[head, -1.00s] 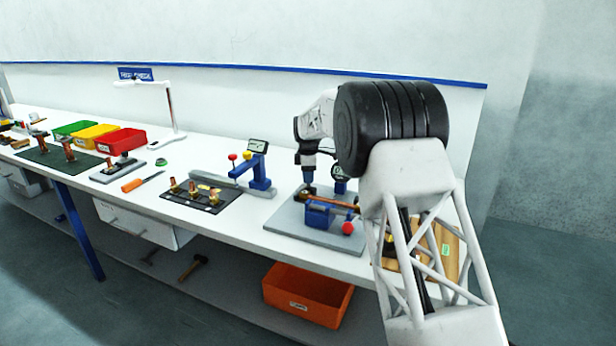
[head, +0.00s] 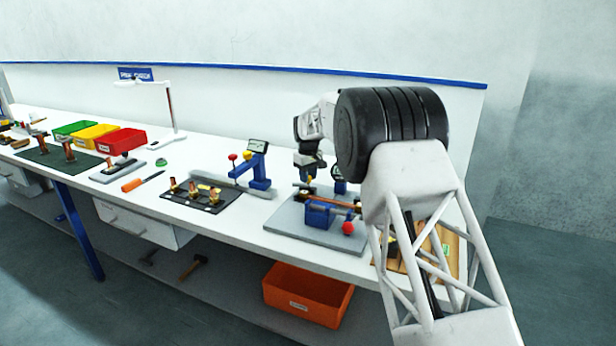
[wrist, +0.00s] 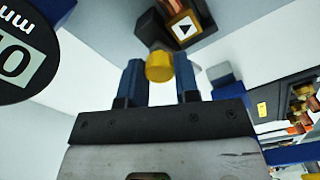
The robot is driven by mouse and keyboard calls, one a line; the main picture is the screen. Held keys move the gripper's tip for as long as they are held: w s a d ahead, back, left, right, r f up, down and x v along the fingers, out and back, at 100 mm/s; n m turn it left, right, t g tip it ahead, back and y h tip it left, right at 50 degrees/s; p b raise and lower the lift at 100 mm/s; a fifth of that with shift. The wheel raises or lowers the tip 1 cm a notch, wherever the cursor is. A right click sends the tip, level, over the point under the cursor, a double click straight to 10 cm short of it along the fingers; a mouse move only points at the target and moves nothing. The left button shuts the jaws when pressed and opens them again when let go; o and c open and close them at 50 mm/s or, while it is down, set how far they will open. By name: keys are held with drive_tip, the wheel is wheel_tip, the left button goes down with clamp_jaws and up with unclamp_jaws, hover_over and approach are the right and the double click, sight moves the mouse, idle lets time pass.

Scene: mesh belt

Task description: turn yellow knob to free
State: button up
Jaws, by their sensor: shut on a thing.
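The yellow knob (wrist: 159,67) shows in the wrist view between the two blue fingertips of my gripper (wrist: 159,82), which is shut on it. The knob sits by a dark block with a white arrow label (wrist: 184,29). In the head view my gripper is above the back left of the blue and copper-coloured fixture (head: 330,213) on a grey plate (head: 290,222).
A dial display (wrist: 20,62) is close on the left in the wrist view. A red ball-ended handle (head: 347,228) sticks out at the fixture's front. A blue gauge stand (head: 258,170) and a dark tray of brass fittings (head: 200,198) stand left. An orange bin (head: 307,293) is below.

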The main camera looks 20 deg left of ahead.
drive_tip(key=m, duration=0.5)
drive_tip(key=shift+m, duration=0.3)
drive_tip(key=m, duration=1)
drive_tip(key=shift+m, duration=0.4)
drive_tip(key=m, duration=0.5)
drive_tip(key=o, duration=0.9)
drive_tip(key=shift+r, duration=0.1)
drive_tip(key=shift+r, duration=3.85)
